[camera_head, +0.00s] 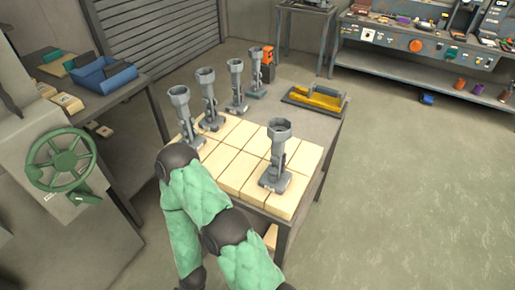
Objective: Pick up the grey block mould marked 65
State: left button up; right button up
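Several grey upright pieces with cup-shaped tops stand on a table with pale square tiles. One (278,155) stands apart near the front right of the tiles. The others form a row along the back left: the leftmost (184,115), a second (209,100), a third (236,85) and the farthest (254,70). Small pale tags show on some bases, but no number is readable, so I cannot tell which is the mould marked 65. My green-sleeved arm crosses the table's near left corner, bent. Neither gripper shows in the view, and nothing held is visible.
The tiled table (316,155) has free tiles in its middle. A yellow and dark tray (315,99) and an orange device (267,65) are at its back. A green handwheel (62,160) and a shelf with a blue bin (103,76) stand left. Open floor lies right.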

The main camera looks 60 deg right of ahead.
aim_at(275, 179)
jog(key=k+l+z, duration=0.1)
jog(key=k+l, duration=0.15)
jog(key=k, duration=0.3)
jog(key=k+l+z, duration=0.1)
jog(key=k+l, duration=0.15)
jog(key=k, duration=0.25)
jog(key=l+z, duration=0.1)
jog(key=l, duration=0.65)
jog(key=l+z, duration=0.15)
jog(key=l, duration=0.6)
jog(key=i+l, duration=0.3)
